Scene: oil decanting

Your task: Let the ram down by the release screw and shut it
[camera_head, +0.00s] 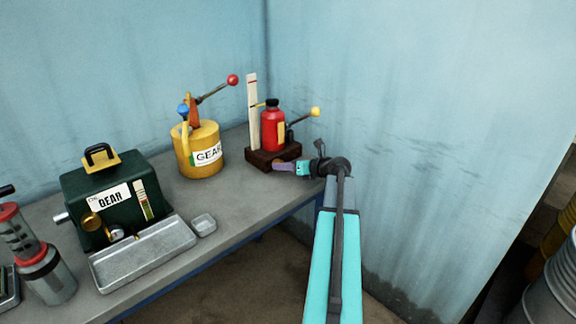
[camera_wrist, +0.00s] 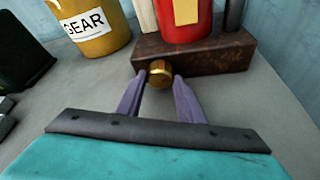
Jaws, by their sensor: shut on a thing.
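A red bottle jack (camera_head: 272,130) stands upright on a dark brown base (camera_head: 262,155) at the right end of the bench. A brass release screw (camera_wrist: 159,72) sticks out of the base's front in the wrist view. My gripper (camera_wrist: 160,82) is at the screw, with its purple fingertips on either side of the knob, shut on it. The head view shows my gripper (camera_head: 278,167) low in front of the base. The screw is hidden there. A pale upright scale (camera_head: 252,110) with a red mark near its top stands beside the jack. A yellow-knobbed lever (camera_head: 315,111) points right.
A yellow GEAR can (camera_head: 198,150) with a red-knobbed lever stands left of the jack. Further left are a green GEAR box (camera_head: 105,190), a metal tray (camera_head: 142,255) and a small dish (camera_head: 203,225). Blue walls close off the back and right.

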